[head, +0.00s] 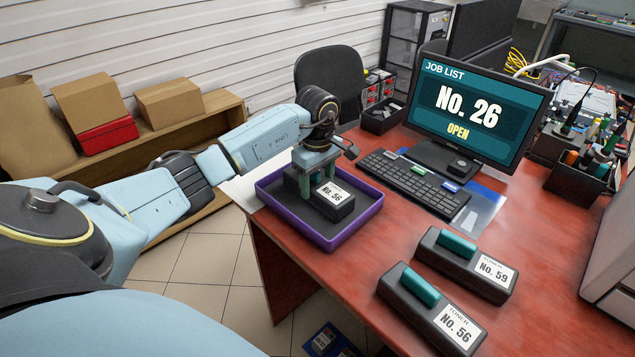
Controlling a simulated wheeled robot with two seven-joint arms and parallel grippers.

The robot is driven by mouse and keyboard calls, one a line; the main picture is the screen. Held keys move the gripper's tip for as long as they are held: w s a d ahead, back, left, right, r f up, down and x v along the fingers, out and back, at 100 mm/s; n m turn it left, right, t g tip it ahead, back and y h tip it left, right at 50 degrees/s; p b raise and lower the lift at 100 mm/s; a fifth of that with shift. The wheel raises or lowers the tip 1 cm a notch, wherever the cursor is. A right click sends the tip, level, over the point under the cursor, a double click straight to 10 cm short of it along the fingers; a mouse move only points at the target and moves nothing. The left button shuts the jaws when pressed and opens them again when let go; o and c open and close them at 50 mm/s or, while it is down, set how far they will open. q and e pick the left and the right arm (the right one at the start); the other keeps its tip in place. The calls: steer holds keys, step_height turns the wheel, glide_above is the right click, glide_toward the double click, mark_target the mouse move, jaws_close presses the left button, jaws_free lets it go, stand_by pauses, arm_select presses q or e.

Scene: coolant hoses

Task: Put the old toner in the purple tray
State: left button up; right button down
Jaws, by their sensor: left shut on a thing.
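The purple tray (322,243) lies on the left part of the red desk. A black toner cartridge (326,206), with a white label that seems to read No. 56, is within the tray's walls. My left gripper (318,184) points down from above and is shut on this cartridge. I cannot tell whether the cartridge touches the tray floor. Two similar cartridges with green grips lie on the desk at the front right: one labelled No. 59 (466,263) and one labelled No. 56 (430,308). My right gripper is not in view.
A monitor (478,105) reading "No. 26 OPEN" stands at the back, with a keyboard (414,183) in front of it. A pen holder (577,178) stands at the right. A black chair (330,75) is behind the desk. The desk (374,262) is clear between tray and cartridges.

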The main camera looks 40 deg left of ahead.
arm_select(q)
steer(key=shift+f, duration=0.1)
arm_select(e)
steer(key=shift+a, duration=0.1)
arm_select(q)
steer(key=o, duration=1.4)
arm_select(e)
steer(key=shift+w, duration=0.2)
arm_select(q)
step_height(320, 180, up, 8)
steer(key=shift+f+p, duration=0.1)
steer(key=shift+p, duration=0.6)
steer(key=shift+r, duration=2.15)
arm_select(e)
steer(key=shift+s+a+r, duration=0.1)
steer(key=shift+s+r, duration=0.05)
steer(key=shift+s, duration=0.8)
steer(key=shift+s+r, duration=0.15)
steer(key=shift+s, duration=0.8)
